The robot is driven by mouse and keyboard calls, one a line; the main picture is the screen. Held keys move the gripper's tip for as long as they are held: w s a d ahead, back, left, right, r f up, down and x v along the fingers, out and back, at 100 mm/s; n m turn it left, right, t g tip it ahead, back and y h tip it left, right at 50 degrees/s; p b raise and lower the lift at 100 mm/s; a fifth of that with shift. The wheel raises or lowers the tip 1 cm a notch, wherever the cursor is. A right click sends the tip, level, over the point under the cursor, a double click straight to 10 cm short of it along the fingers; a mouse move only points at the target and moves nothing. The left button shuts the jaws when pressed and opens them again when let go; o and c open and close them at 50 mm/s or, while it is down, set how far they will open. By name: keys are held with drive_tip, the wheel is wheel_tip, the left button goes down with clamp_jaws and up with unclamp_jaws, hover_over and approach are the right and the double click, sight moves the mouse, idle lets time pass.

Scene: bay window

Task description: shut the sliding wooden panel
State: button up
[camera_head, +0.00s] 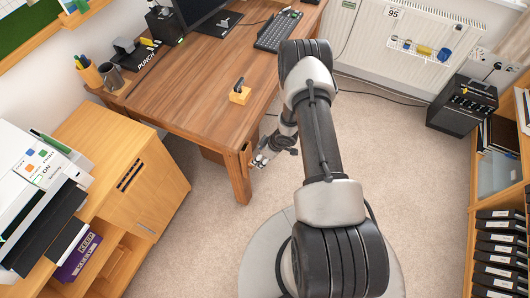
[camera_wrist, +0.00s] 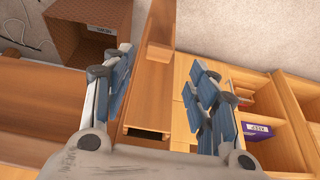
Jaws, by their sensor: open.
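The light wooden cabinet (camera_head: 95,130) stands at the left in the head view. Its front carries a wooden panel (camera_head: 152,195) with a dark slotted grip (camera_head: 130,175) near the top. The panel covers the end nearer the desk, and open shelves show at the other end. My gripper (camera_head: 261,160) hangs beside the desk's front corner leg, apart from the panel. In the wrist view its fingers (camera_wrist: 163,92) are spread, with nothing held between them. The cabinet's open shelves (camera_wrist: 275,105) show there beyond the right finger.
The wooden desk (camera_head: 190,75) stands close to my arm, its leg (camera_head: 238,178) near my gripper. A purple box (camera_head: 78,256) sits on the cabinet's shelf. A black box (camera_head: 462,105) and a binder shelf (camera_head: 500,215) stand at the right. Carpet (camera_head: 205,235) between desk and cabinet is clear.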

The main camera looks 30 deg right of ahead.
drive_tip(key=shift+v, duration=2.35)
drive_tip(key=w+d+r+m+t+h, duration=0.1)
drive_tip(key=w+d+r+h, duration=0.15)
drive_tip(key=r, duration=0.55)
drive_tip(key=w+d+r+h, duration=0.1)
drive_tip(key=w+d+r, duration=0.15)
drive_tip(key=r, duration=0.55)
wheel_tip(320, 180, up, 18)
drive_tip(key=s+a+m+h, duration=0.2)
drive_tip(key=s+m, duration=0.1)
drive_tip(key=s+a+r+m, duration=0.3)
drive_tip(key=s+a+r, duration=0.3)
drive_tip(key=s+r, duration=0.55)
drive_tip(key=s+a+r+y, duration=0.2)
drive_tip(key=s+a, duration=0.6)
drive_tip(key=s, duration=0.5)
drive_tip(key=shift+s+a+r+m+y, duration=0.15)
drive_tip(key=shift+a+r+m+y, duration=0.1)
drive_tip(key=shift+r+m+y, duration=0.15)
